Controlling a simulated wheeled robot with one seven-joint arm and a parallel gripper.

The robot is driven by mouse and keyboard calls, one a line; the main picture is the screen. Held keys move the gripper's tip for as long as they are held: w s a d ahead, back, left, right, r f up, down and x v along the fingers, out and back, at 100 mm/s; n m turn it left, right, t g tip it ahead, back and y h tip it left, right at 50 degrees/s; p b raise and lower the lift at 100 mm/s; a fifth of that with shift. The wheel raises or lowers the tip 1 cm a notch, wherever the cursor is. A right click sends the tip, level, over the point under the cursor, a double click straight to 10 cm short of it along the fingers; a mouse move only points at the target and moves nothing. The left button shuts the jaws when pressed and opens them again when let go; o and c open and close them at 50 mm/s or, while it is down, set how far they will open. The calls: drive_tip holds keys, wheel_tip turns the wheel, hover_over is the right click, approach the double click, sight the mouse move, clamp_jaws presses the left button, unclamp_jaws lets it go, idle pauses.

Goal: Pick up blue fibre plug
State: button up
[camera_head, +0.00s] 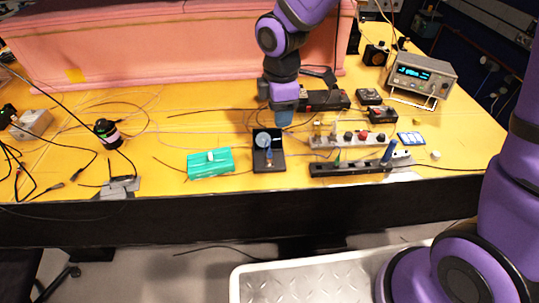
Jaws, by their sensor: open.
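A slim blue upright piece (388,152), which looks like the blue fibre plug, stands tilted at the right end of a long black strip (345,168) near the table's front edge. It is small in this view, so its exact shape is unclear. My gripper (284,120) hangs pointing down over the middle of the table, to the left of the blue piece and well apart from it. The gripper is open, and I see nothing held in it. Its fingers are small and partly merge with the things behind.
A black stand with a round disc (264,140) is just below my gripper. A teal box (210,163) lies left of it. A grey block with knobs (350,141) stands behind the strip. A meter (420,76) and pink foam wall (180,50) are behind. Thin cables cross the yellow table.

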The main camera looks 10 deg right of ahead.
sight(270, 153)
drive_tip(key=shift+n+g, duration=0.3)
drive_tip(key=shift+n, duration=0.5)
drive_tip(key=a+f, duration=0.1)
drive_tip(key=f, duration=0.4)
drive_tip(key=a+f, duration=0.1)
drive_tip(key=f, duration=0.2)
drive_tip(key=shift+s+a+f, duration=0.1)
drive_tip(key=shift+a+f, duration=0.05)
drive_tip(key=shift+a, duration=0.2)
drive_tip(key=f, duration=0.4)
drive_tip(key=shift+s+d+f, duration=0.15)
drive_tip(key=shift+s, duration=0.1)
drive_tip(key=shift+w+f, duration=0.1)
drive_tip(key=shift+f, duration=0.55)
drive_tip(key=shift+c, duration=0.4)
clamp_jaws()
